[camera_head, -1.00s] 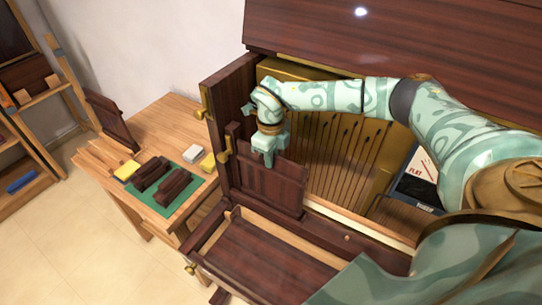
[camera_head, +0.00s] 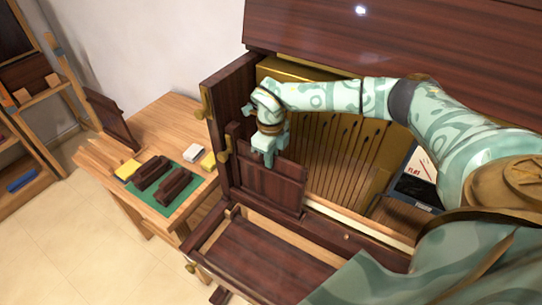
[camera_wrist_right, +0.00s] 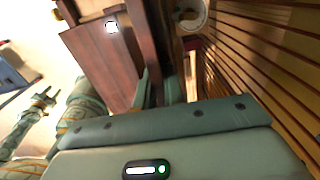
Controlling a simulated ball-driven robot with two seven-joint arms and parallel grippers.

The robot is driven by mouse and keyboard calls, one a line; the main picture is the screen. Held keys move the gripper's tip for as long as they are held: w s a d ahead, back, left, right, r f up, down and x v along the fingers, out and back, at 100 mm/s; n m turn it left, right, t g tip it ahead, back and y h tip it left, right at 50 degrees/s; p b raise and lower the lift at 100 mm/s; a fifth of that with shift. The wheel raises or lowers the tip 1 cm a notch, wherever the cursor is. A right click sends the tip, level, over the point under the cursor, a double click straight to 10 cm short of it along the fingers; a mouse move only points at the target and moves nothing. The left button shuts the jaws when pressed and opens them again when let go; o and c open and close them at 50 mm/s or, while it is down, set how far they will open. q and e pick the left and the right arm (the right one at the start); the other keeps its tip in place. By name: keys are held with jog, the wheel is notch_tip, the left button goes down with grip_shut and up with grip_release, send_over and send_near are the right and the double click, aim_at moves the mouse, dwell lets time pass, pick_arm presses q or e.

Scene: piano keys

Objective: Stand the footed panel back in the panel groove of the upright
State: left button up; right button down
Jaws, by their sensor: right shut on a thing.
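The footed panel (camera_head: 268,188) is a dark reddish-brown wooden board standing upright at the left end of the upright's open front. My right gripper (camera_head: 266,154) is shut on its top edge, with the arm reaching in from the right.
A fallboard tray (camera_head: 265,260) lies in front.

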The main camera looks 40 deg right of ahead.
jog(key=shift+r, duration=0.1)
dwell(0.3)
jog(key=c, duration=1.4)
grip_release()
notch_tip(320, 180, up, 16)
jog(key=p, duration=0.2)
jog(key=shift+a, duration=0.1)
